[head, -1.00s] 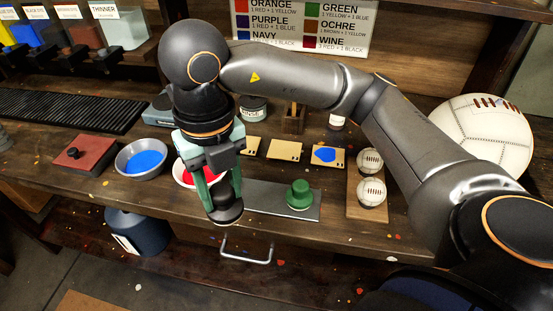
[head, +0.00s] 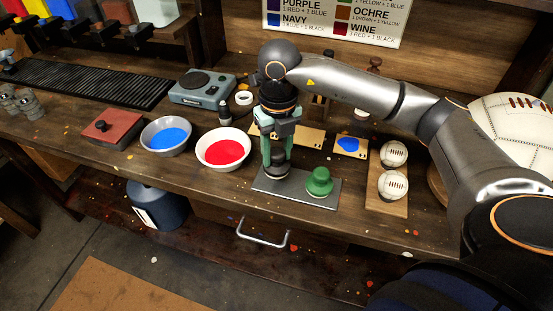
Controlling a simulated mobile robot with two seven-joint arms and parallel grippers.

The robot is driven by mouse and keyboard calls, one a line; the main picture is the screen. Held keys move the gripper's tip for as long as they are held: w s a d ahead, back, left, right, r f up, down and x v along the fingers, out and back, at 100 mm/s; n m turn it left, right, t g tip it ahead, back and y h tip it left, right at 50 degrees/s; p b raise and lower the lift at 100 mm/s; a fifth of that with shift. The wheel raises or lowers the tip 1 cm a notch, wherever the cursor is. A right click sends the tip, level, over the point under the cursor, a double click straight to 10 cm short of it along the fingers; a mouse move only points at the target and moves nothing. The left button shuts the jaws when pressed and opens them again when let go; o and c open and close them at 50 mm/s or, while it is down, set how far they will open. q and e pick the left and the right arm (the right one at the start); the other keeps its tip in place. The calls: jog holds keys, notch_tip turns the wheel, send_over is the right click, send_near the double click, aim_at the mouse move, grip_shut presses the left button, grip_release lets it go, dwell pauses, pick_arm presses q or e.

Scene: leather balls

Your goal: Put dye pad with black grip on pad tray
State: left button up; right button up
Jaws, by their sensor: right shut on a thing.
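The dye pad with black grip (head: 277,170) is dark and round, at the left part of the pad tray. My right gripper (head: 277,158) points down and is shut on its grip, with the fingers hiding part of it. The pad tray (head: 296,190) is a flat grey plate near the front of the bench. I cannot tell whether the pad touches the tray or is just above it. A green pad (head: 319,182) stands on the tray's right part, apart from the dark pad. My left gripper is not in view.
A bowl of red dye (head: 223,150) stands close to the tray's left, with a bowl of blue dye (head: 166,136) beyond it. Small cards (head: 351,146) lie behind the tray. A wooden board with two white balls (head: 393,185) is to the right. A drawer handle (head: 262,238) sits below.

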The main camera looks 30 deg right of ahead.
aim_at(276, 162)
jog(key=shift+f, duration=1.4)
jog(key=shift+f, duration=0.2)
jog(key=o, duration=1.2)
jog(key=shift+a, duration=0.1)
jog(key=shift+r, duration=0.1)
notch_tip(276, 162, up, 12)
jog(key=shift+r, duration=0.15)
